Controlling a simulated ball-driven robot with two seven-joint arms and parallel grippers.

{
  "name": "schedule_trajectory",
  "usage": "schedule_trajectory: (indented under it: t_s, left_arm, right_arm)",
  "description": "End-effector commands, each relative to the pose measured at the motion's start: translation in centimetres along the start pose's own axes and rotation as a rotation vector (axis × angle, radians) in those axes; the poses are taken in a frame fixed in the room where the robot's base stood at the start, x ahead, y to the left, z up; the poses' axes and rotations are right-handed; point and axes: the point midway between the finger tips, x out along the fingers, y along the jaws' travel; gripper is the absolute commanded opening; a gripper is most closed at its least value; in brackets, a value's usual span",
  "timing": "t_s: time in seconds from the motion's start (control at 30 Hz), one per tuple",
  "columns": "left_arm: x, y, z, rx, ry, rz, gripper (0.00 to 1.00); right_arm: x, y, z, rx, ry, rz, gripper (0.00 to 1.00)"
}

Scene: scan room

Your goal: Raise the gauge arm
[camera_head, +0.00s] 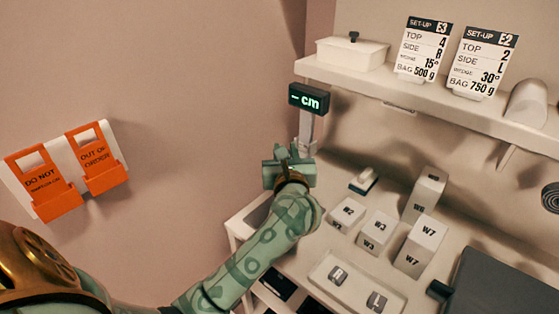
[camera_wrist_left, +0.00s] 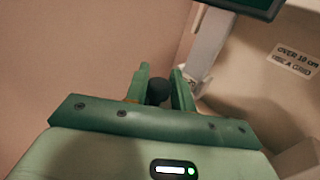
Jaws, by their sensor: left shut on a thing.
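The gauge (camera_head: 309,98) stands at the back corner of the table, with a dark display reading "– cm" in green on a pale upright post (camera_head: 306,130). The display's lower edge (camera_wrist_left: 245,8) and the post (camera_wrist_left: 208,48) also show in the wrist view. My left gripper (camera_head: 287,152) is beside the lower post. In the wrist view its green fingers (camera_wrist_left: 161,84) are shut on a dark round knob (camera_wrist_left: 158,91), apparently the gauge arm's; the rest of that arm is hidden. My right gripper is not in view.
Several white W-marked wedge blocks (camera_head: 420,246) and a tray (camera_head: 322,270) with R and L markers lie on the table to the right. A shelf (camera_head: 440,108) above holds a lidded box (camera_head: 350,53) and set-up cards. Orange tags (camera_head: 97,160) hang on the left wall.

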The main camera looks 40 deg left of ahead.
Motion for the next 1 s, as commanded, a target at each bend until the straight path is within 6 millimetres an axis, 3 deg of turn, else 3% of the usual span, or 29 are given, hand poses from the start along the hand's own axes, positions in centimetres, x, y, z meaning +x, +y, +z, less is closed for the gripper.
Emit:
schedule_trajectory:
  t_s: [0.03, 0.13, 0.6, 0.63, 0.7, 1.0]
  left_arm:
    - [-0.1, 0.0, 1.6, -0.003, -0.005, -0.001, 0.00]
    - [-0.1, 0.0, 2.4, -0.001, -0.004, 0.000, 0.00]
    - [0.0, 0.0, 3.0, 0.000, -0.007, 0.000, 0.00]
    - [0.0, 0.0, 3.0, 0.000, -0.007, 0.000, 0.27]
    - [0.0, 0.0, 3.0, 0.000, -0.007, 0.000, 0.45]
    - [-0.1, 0.0, 2.8, 0.001, -0.002, 0.000, 0.45]
  right_arm:
    - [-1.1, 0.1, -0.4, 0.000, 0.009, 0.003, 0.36]
    - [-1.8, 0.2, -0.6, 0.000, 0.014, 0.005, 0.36]
    - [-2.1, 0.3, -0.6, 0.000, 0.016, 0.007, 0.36]
    - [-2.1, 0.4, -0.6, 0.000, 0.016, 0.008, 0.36]
    - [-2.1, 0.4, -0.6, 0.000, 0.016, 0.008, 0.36]
    - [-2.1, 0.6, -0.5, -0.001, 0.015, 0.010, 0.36]
